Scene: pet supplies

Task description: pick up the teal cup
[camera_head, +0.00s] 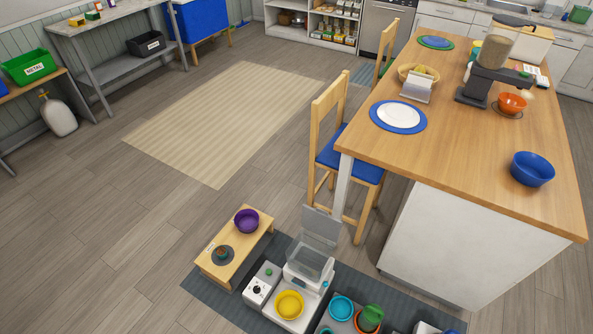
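A round teal vessel (341,308), the best match for the teal cup, stands at the bottom of the head view on a grey surface, left of a green and orange item (370,317). Its rim faces up and its lower part is hard to see. A smaller dark, partly teal item (222,254) sits in the near end of a low wooden stand (240,264); I cannot tell if it is a cup. Neither of my grippers is in view.
A purple bowl (247,220) sits on the stand's far end. A yellow bowl (289,304) is at a white feeder (309,268) on the dark mat (206,299). The wooden table (455,170) and a chair (352,168) stand behind.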

